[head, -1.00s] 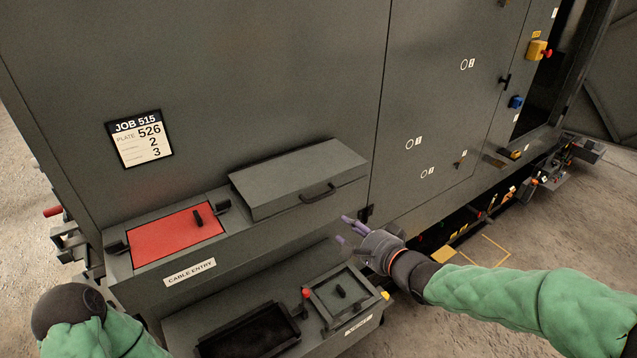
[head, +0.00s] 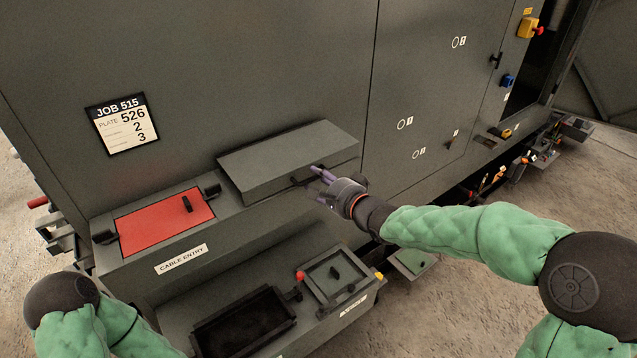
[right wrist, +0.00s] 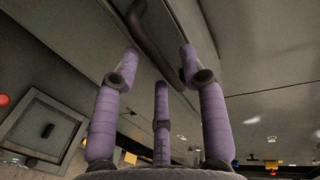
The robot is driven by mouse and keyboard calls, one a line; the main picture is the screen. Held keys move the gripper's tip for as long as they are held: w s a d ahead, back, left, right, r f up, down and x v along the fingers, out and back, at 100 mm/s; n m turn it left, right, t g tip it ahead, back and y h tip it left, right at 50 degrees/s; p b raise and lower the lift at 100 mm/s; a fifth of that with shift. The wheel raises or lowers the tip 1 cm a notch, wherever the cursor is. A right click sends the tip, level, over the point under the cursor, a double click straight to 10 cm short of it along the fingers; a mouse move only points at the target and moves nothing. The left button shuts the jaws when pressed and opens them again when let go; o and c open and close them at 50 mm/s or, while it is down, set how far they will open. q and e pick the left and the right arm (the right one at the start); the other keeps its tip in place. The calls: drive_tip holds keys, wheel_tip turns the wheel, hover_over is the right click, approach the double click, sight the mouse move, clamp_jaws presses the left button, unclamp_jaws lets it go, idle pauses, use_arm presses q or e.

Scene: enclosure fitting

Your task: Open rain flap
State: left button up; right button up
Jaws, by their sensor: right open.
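The rain flap (head: 285,160) is a grey lid on the enclosure's front ledge, and it is down. Its dark bar handle (head: 301,180) is on the front edge. My right gripper (head: 318,174) is at the right end of this handle, fingers pointing at it. In the right wrist view, the purple fingers (right wrist: 160,85) are spread open, and the handle (right wrist: 150,40) passes beyond and between their tips. I cannot tell whether they touch it. Of my left arm only a part shows at the lower left; its gripper is out of view.
A red plate (head: 165,222) lies left of the flap, above the CABLE ENTRY label (head: 181,259). Below are a black open tray (head: 243,322) and a grey framed plate (head: 335,276) on a lower shelf. A job card (head: 122,124) hangs on the wall.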

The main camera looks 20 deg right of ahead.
drive_tip(key=shift+w+a, duration=0.1)
drive_tip(key=shift+w, duration=0.15)
drive_tip(key=shift+f, duration=0.1)
clamp_jaws()
